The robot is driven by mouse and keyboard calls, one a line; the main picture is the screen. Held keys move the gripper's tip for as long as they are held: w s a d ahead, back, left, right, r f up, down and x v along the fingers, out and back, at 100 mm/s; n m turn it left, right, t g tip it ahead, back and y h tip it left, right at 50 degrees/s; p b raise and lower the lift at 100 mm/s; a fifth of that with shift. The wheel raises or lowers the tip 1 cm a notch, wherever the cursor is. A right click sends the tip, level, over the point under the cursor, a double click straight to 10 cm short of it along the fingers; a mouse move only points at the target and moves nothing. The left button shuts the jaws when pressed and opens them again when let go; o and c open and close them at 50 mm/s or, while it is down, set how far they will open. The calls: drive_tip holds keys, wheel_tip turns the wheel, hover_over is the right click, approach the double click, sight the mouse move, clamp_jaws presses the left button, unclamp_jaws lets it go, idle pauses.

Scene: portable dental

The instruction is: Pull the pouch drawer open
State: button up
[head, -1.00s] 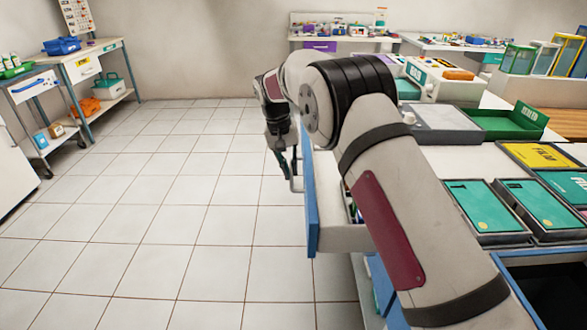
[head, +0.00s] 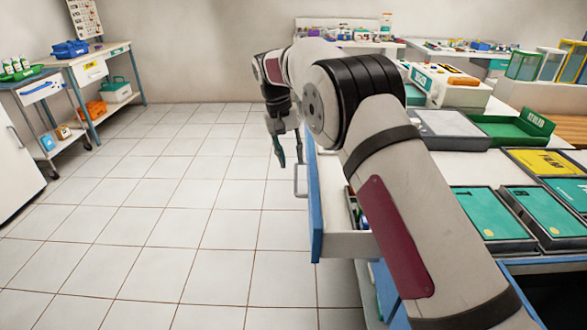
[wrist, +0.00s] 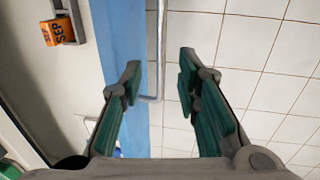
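A drawer with a blue front (head: 315,215) stands pulled out from the right-hand counter. No label on it is readable, so I cannot tell if it is the pouch drawer. Its metal handle (head: 297,181) is clear of my fingers in the head view. My gripper (head: 289,158) is open and empty, on the floor side of the front. In the wrist view, my gripper (wrist: 158,80) has its green-padded fingers spread. The handle (wrist: 152,98) appears between them, and the blue front (wrist: 120,35) lies left. My arm hides part of the drawer inside.
Teal-lidded trays (head: 487,213) and a green tray (head: 510,132) rest on the counter. The tiled floor (head: 180,210) to the left is free. A cart (head: 40,105) stands far left.

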wheel_tip(320, 180, up, 6)
drive_tip(key=a, duration=0.1)
idle(0.4)
